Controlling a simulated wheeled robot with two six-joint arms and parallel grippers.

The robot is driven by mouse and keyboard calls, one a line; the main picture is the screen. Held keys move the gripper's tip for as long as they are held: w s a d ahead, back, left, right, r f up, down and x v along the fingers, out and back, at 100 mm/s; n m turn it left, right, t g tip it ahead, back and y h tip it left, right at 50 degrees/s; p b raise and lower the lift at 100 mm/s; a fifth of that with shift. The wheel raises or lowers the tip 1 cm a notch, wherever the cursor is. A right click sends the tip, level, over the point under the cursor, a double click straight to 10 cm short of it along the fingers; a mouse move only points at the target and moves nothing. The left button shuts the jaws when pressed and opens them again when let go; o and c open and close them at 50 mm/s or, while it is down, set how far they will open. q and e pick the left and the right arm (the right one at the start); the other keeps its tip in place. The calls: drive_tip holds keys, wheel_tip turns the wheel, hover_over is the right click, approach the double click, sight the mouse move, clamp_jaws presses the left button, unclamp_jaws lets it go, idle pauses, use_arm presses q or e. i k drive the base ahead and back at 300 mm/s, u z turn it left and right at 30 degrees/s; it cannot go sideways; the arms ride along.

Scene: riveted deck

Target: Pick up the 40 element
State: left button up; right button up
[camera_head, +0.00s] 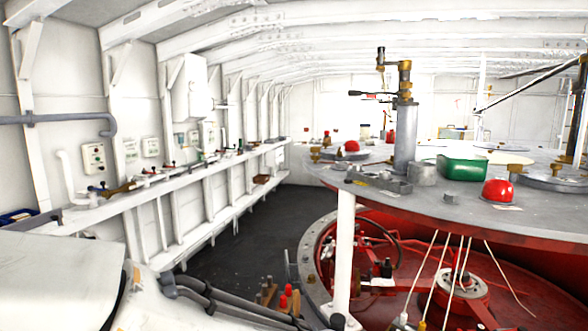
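I cannot make out anything marked 40 in the head view, so I cannot tell which thing is the 40 element. Neither of my grippers can be seen in this view.
A grey column with brass fittings (405,135) rises from the table. Red machinery (400,262) with hanging cords lies below it. A long white shelf (170,184) with small items runs along the left wall. Dark floor (240,240) is open between them.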

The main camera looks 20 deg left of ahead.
sight(385, 175)
drive_tip(key=u, duration=0.25)
drive_tip(key=i, duration=1)
drive_tip(key=z, duration=0.05)
